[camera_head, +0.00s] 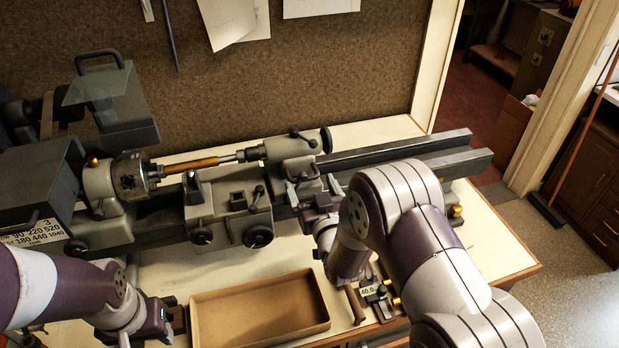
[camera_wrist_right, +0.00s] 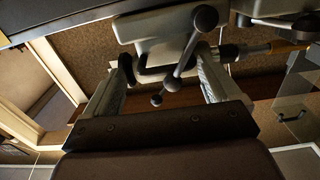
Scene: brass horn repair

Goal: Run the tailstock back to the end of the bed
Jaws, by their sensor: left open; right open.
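The grey tailstock (camera_head: 287,148) sits on the lathe bed (camera_head: 400,152) at about mid-length, with its dark handwheel (camera_head: 326,140) at the right end. Its quill points left toward a brass rod (camera_head: 190,166) that runs from the chuck (camera_head: 130,177). My right gripper (camera_head: 306,190) is at the tailstock's front, partly hidden by my arm. In the right wrist view it is open (camera_wrist_right: 163,68), with a ball-ended lever (camera_wrist_right: 183,62) showing between its fingers; I cannot tell whether they touch. My left gripper (camera_head: 178,319) is open and empty beside the tray's left edge.
The bed to the right of the tailstock is bare. The carriage (camera_head: 229,205) stands left of the tailstock. A shallow tan tray (camera_head: 262,338) lies on the bench in front. A raised clear guard (camera_head: 100,88) stands over the chuck.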

